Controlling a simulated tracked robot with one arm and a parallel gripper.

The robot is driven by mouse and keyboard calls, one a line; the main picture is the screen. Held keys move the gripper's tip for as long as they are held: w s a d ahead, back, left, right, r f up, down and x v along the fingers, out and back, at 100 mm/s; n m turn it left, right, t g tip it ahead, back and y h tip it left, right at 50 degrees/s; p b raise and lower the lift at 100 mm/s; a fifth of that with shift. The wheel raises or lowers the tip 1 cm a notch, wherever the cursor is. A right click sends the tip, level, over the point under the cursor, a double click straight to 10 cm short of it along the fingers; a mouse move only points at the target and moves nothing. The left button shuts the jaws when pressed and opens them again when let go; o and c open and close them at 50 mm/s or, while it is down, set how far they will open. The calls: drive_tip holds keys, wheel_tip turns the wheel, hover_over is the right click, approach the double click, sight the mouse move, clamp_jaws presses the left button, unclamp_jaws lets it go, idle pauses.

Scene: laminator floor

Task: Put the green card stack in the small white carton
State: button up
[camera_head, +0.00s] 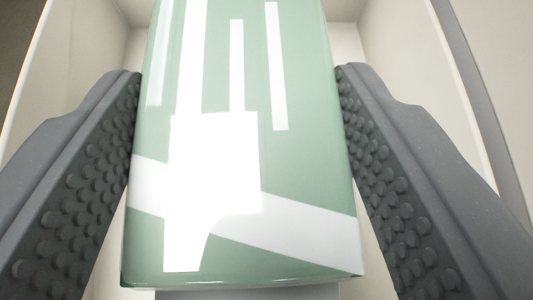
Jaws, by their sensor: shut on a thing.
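The green card stack (300,170) is a glossy green block with a slanted white band and white glare on its top. It fills the middle of the head camera view. My gripper (240,85) is shut on it, with one dark studded finger against its left side and one against its right. The small white carton (390,40) surrounds the stack and finger tips in the picture, its pale walls showing at left, right and far end. The stack is over or within the carton's opening; whether it touches the carton's floor I cannot tell.
The carton's right wall edge (462,75) runs close outside my right finger, and its left wall (60,50) is outside my left finger. A grey strip (490,85) lies beyond the right wall. Dark ground shows at the top left corner.

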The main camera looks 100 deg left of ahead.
sight(243, 170)
drive_tip(key=shift+f, duration=0.85)
drive_tip(key=shift+f, duration=0.65)
drive_tip(key=o, duration=1.1)
drive_tip(key=shift+r, duration=0.15)
drive_tip(key=shift+r, duration=0.35)
drive_tip(key=b+v, duration=0.2)
drive_tip(key=v, duration=1)
